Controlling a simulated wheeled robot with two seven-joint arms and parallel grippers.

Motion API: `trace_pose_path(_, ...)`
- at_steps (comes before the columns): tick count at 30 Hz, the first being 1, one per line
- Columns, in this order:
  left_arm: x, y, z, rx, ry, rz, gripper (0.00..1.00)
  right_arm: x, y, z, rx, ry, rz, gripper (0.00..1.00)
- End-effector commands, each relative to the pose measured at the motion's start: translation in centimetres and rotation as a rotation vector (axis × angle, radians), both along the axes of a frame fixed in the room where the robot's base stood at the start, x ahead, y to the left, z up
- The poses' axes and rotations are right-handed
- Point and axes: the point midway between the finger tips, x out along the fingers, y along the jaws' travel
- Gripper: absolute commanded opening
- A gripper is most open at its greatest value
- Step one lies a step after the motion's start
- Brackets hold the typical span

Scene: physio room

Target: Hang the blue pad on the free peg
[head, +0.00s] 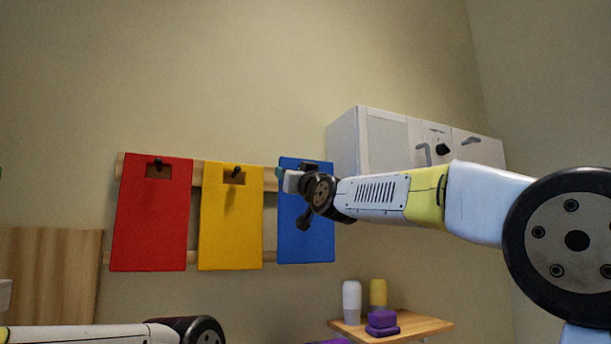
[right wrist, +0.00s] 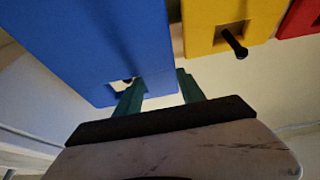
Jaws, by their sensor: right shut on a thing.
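The blue pad (head: 318,235) is upright against the wooden rails at the right end of the row, partly hidden by my right wrist. My right gripper (head: 285,180) is at its upper left edge, shut on it. In the right wrist view, the blue pad (right wrist: 90,45) fills the left, and the green fingers (right wrist: 160,92) are at its edge near the slot. A dark bit, possibly a peg (right wrist: 128,80), shows at that slot; I cannot tell whether it passes through. My left gripper is out of view.
A red pad (head: 150,225) and a yellow pad (head: 230,225) hang on black pegs to the left. White cabinets (head: 385,140) are at the right. A wooden shelf (head: 425,326) below holds bottles and purple blocks.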

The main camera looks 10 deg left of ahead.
Motion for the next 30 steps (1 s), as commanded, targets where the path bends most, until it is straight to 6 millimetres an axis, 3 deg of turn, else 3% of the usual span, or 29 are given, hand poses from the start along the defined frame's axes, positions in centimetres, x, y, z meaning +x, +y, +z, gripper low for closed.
trace_pose_path(30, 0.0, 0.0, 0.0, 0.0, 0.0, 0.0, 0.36, 4.6, 3.1, -0.9, -0.001, 0.001, 0.0, 0.0)
